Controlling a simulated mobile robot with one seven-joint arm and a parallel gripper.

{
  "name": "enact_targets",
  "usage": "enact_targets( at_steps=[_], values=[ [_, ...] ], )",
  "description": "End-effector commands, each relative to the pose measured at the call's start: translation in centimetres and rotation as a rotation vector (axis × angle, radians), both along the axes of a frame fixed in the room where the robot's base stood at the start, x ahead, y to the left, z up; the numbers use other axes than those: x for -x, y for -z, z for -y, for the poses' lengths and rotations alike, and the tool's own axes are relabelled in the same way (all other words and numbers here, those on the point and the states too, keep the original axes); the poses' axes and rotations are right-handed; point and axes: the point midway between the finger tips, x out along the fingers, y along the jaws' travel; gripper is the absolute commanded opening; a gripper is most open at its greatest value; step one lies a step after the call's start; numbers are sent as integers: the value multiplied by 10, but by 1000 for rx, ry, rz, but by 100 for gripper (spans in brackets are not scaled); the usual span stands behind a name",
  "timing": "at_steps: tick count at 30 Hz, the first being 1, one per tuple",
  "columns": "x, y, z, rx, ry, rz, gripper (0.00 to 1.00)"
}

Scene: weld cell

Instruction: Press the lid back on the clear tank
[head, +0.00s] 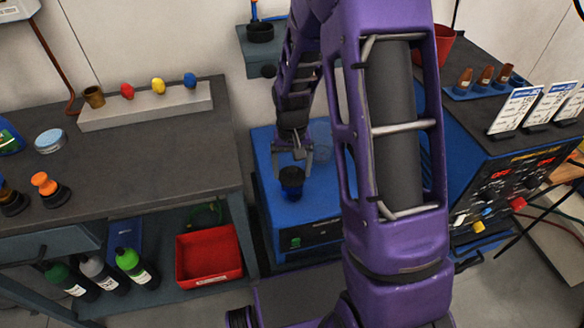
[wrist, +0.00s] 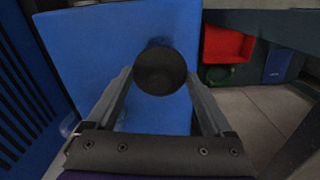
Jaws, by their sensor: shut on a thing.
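My gripper (head: 293,160) is shut on a dark round lid (head: 291,183), with its fingers on either side of it. The lid also shows in the wrist view (wrist: 160,70) as a black disc between the fingertips. It is over or on the blue cabinet top (head: 277,213); I cannot tell whether it touches. A faint clear tank (head: 321,132) stands behind and right of the gripper on the same top, partly hidden by my arm. A clear rounded edge, probably the tank, shows at the left in the wrist view (wrist: 69,126).
A grey bench (head: 150,165) is at left, with a metal block (head: 150,108) bearing coloured pieces. A red bin (head: 208,257) sits on its lower shelf. A blue machine (head: 500,190) with knobs and price cards stands at right. The cabinet top's front left is clear.

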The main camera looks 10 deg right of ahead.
Motion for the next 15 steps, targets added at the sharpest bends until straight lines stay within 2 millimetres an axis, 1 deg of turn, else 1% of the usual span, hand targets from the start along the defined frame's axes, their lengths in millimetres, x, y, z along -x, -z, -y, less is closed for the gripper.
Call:
enact_targets(
  at_steps=[13,14,15],
  values=[
    [0,0,0,0,0,0,33],
    [0,0,0,0,0,0,89],
    [0,0,0,0,0,0,96]
  ],
)
